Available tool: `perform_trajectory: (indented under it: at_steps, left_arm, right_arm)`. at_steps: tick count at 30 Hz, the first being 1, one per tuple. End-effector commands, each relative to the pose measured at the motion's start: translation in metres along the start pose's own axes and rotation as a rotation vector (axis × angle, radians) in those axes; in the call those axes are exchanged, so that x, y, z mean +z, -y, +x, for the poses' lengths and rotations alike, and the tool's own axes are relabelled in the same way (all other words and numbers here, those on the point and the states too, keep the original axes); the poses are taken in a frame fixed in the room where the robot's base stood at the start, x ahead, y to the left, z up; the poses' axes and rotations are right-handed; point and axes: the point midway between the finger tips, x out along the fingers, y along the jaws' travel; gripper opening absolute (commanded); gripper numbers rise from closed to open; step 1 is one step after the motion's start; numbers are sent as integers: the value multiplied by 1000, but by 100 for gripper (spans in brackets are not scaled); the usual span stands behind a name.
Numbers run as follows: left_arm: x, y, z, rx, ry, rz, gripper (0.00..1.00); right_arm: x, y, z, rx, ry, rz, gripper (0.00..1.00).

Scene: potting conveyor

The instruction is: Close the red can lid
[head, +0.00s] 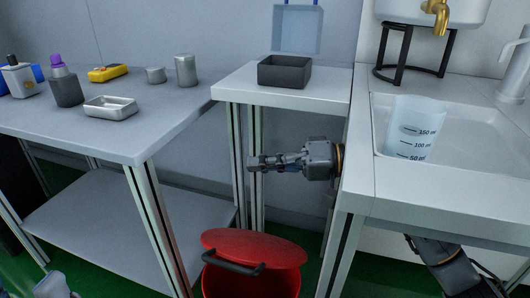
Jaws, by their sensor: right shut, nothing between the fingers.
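The red can (250,284) stands on the floor at the bottom of the head view, between the two tables, its lower part cut off by the frame edge. My right gripper (254,163) is shut and empty, pointing left, above the can and apart from the lid. My left gripper is not visible; only a small part of my left arm shows at the bottom left corner.
The left table (150,120) holds bottles, a metal tray (110,107) and a yellow device (107,72). A dark open box (284,72) stands on the middle table. A measuring cup (414,128) stands in the sink (480,150) at right. Table legs flank the can.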

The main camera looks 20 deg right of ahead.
Motion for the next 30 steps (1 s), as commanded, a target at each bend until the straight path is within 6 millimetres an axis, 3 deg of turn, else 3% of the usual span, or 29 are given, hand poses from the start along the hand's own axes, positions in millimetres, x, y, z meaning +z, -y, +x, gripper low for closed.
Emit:
perform_trajectory:
  at_steps: [21, 26, 30]
  left_arm:
    - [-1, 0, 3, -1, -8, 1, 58]
    - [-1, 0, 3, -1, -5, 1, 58]
    - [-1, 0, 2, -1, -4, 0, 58]
  right_arm:
    - [8, 0, 0, 13, 0, -48, 0]
    - [8, -1, -16, 16, -1, -46, 0]
    - [8, -2, -45, 18, -1, -45, 0]
